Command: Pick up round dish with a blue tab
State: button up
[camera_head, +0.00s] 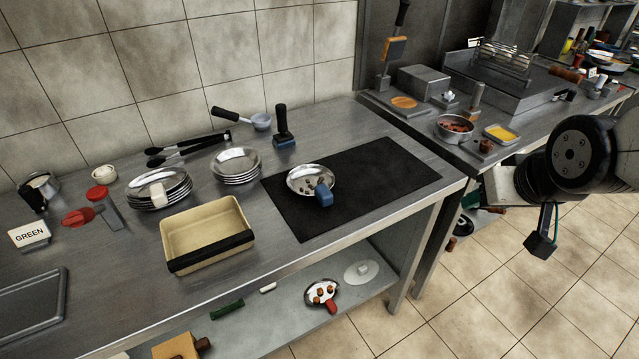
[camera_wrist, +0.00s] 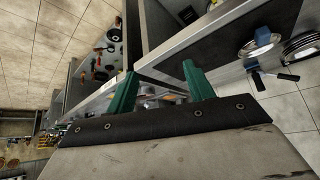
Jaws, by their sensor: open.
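The round dish (camera_head: 305,180) is a shallow metal bowl with a blue tab (camera_head: 323,195) at its lower right rim. My gripper (camera_head: 541,243) is at the right, over the floor beside the counter, well apart from the dish. In the wrist view its two green fingers (camera_wrist: 158,88) are spread with nothing between them.
Stacked metal plates (camera_head: 237,166), more plates with a white tab (camera_head: 150,188) and a beige tray (camera_head: 207,236) stand left of the mat. A blue-based upright tool (camera_head: 282,128) stands behind it. The mat's right part is bare. A second counter (camera_head: 505,150) holds bowls at the right.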

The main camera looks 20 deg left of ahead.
jog(key=w+a+f+n+t+y, duration=0.1)
jog(key=w+a+f+y, duration=0.15)
jog(key=a, duration=0.55)
jog(key=w+a+f+n+t+y, duration=0.1)
jog(key=w+a+f+n, duration=0.1)
jog(key=a+f, duration=0.35)
jog(key=n+t+y, duration=0.1)
jog(key=n+y, duration=0.1)
jog(key=y, duration=0.2)
send_near(325, 192)
jog(key=x, duration=0.3)
jog(key=shift+s+f+h, duration=0.1)
jog(key=shift+s+h, duration=0.05)
jog(key=shift+h, duration=0.1)
jog(key=x, duration=0.7)
jog(key=shift+w+a, duration=0.25)
jog(key=shift+a, duration=0.05)
grip_shut()
